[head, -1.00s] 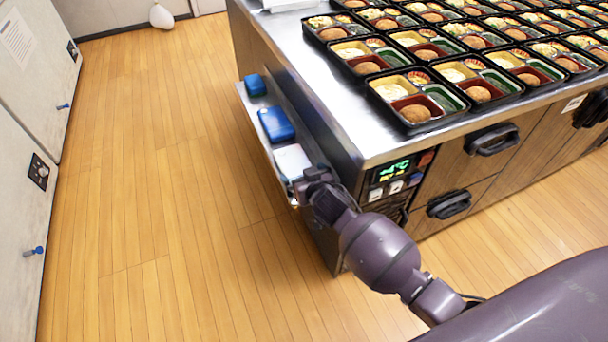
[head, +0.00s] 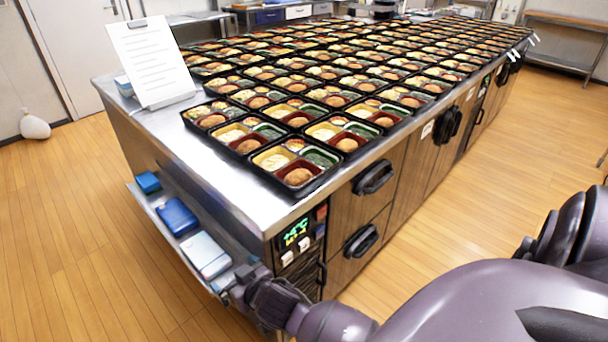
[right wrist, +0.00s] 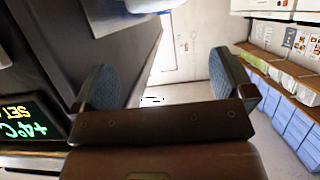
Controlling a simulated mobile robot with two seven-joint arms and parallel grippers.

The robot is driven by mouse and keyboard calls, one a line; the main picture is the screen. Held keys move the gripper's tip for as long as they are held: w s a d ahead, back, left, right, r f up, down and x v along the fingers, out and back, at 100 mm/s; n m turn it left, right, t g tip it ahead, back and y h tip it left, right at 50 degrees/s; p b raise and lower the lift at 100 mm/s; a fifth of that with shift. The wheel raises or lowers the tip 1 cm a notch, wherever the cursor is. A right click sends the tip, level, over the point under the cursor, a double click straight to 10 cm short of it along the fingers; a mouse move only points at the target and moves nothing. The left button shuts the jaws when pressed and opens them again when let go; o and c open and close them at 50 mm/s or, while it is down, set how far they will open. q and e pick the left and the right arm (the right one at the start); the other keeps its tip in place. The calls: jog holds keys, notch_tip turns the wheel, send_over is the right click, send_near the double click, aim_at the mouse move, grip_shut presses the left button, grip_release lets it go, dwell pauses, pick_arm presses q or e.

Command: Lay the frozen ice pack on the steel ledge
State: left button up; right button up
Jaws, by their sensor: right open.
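The steel ledge (head: 216,285) runs along the left end of the counter, below its top. Three packs lie on it in a row: a small blue one (head: 148,182) at the far end, a larger blue one (head: 177,216) in the middle, and a pale, whitish-blue one (head: 206,254), which looks frosted, at the near end. My right gripper (head: 234,281) is just past the pale pack, at the ledge's near end. In the right wrist view the right gripper (right wrist: 158,88) has its fingers wide apart with nothing between them. My left gripper is not in view.
The steel counter top (head: 160,130) holds many filled bento trays (head: 297,165) and a standing paper sheet (head: 150,60). A lit temperature display (head: 295,233) and door handles (head: 373,177) are on the counter's front. The wooden floor (head: 70,230) left of the ledge is clear.

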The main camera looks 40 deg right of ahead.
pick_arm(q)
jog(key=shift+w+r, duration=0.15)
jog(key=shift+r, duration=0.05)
pick_arm(e)
jog(key=s+d+f+g, duration=0.1)
jog(key=s+d+f, duration=0.1)
jog(key=s, duration=1)
jog(key=s+d+f+n+g, duration=0.1)
jog(key=s+d, duration=0.3)
jog(key=s, duration=0.9)
jog(key=shift+d+f+g, duration=0.15)
jog(key=shift+f+g, duration=0.25)
